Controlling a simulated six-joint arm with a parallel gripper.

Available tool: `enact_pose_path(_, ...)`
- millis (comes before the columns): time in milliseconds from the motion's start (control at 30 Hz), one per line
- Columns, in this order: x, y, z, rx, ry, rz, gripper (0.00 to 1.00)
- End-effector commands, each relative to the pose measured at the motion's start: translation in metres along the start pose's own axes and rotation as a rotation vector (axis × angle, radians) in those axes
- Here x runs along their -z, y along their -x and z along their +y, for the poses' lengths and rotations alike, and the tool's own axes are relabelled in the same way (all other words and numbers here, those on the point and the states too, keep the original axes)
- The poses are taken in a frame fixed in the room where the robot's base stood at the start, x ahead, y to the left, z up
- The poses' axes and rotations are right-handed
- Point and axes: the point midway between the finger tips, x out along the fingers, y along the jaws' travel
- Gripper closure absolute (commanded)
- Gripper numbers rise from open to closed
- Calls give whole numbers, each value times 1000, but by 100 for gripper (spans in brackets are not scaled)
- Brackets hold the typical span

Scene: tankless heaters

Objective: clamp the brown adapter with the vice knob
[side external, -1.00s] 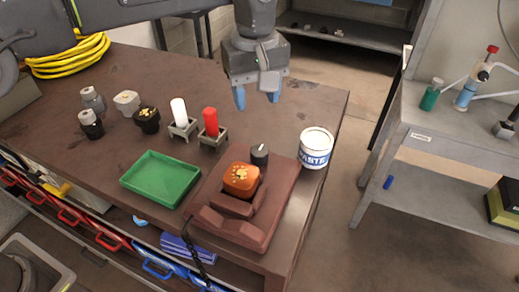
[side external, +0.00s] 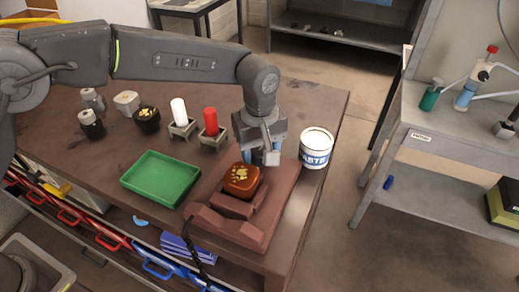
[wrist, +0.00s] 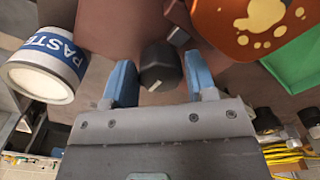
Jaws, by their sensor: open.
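The brown adapter (side external: 241,180), an orange-brown block with pale yellow spots on top, sits in the dark red vice (side external: 232,228) at the table's front right. It also shows at the top right of the wrist view (wrist: 240,22). The vice knob (wrist: 160,66) is dark, round and has a pale mark; in the wrist view it sits between my two blue fingertips. My gripper (side external: 264,157) is open, pointing down over the knob just behind the adapter. In the side view my gripper hides the knob. Whether the fingers touch the knob cannot be told.
A white paste can (side external: 315,148) stands close to the right of my gripper. A green tray (side external: 161,178) lies left of the vice. Red (side external: 211,121) and white (side external: 179,112) cylinders stand in holders behind, with several small adapters farther left.

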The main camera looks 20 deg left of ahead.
Motion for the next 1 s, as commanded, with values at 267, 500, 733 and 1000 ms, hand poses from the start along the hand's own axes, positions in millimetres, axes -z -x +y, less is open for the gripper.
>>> enact_pose_path(267,0,-4,0,0,0,0,48)
enact_pose_path(500,0,-4,0,0,0,0,66)
enact_pose_path(733,0,-3,0,0,0,0,83)
enact_pose_path(1000,0,-3,0,0,-46,0,83)
